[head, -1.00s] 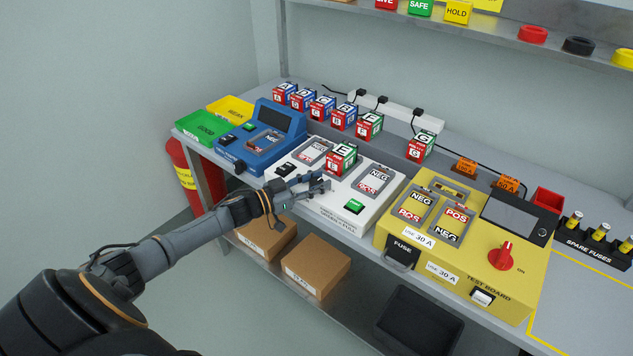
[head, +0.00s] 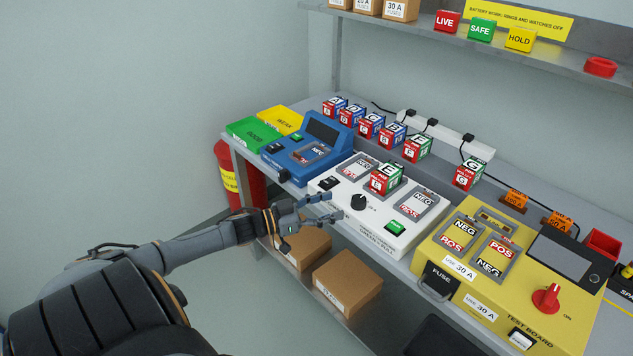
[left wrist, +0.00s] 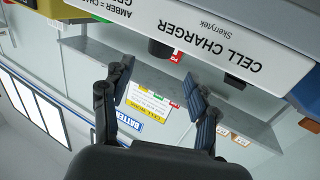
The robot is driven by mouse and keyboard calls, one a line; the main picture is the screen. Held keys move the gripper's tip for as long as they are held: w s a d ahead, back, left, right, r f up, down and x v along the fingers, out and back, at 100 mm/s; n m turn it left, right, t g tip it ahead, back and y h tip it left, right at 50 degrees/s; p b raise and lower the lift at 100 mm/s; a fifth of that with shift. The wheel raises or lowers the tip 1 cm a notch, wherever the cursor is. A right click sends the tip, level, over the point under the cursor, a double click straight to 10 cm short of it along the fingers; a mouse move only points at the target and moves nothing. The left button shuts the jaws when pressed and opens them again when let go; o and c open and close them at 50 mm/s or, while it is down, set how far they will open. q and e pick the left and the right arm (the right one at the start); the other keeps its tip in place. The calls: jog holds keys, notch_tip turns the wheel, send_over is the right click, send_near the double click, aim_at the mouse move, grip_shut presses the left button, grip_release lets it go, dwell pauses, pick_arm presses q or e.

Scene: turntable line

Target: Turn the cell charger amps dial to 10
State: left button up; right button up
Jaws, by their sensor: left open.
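The white cell charger (head: 325,209) stands on the bench between a blue unit and a yellow one. Its black amps dial (head: 358,202) sits on the top near the front; its setting is too small to read. Cell E (head: 386,180) stands on the charger behind the dial. My left gripper (head: 333,207) is open and empty, just left of the dial and apart from it, at the charger's front edge. In the left wrist view the charger's label (left wrist: 205,38) appears upside down, beyond the open fingers (left wrist: 153,78). My right gripper is not in view.
The yellow test board (head: 480,290) with a red knob (head: 546,298) is to the right. The blue unit (head: 300,165) and green and yellow trays are to the left. Several lettered cells stand behind. Cardboard boxes (head: 347,282) lie on the lower shelf.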

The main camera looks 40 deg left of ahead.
pick_arm(q)
jog(key=v, duration=0.3)
jog(key=shift+s, duration=0.15)
dwell(0.5)
jog(key=s+a+f+n+g+y, duration=0.15)
jog(key=s+f+y, duration=0.35)
jog(key=f, duration=1)
jog(key=s+f+n+g+y, duration=0.3)
jog(key=s+f, duration=0.4)
jog(key=f, duration=0.9)
jog(key=s+d+f+g+y, duration=0.1)
jog(key=s+d+f+g, duration=0.5)
jog(key=s+f, duration=0.65)
jog(key=s+d+f+m+g, duration=0.1)
jog(key=s+d+f+g, duration=0.1)
jog(key=s+d, duration=0.5)
jog(key=s+d+f+g, duration=0.2)
jog(key=s+d+f, duration=0.3)
jog(key=s+d, duration=0.3)
jog(key=s, duration=0.3)
jog(key=shift+f+m+h, duration=0.2)
jog(key=shift+m+h, duration=0.15)
jog(key=shift+h, duration=0.05)
jog(key=shift+d+g, duration=0.1)
jog(key=shift+g, duration=0.15)
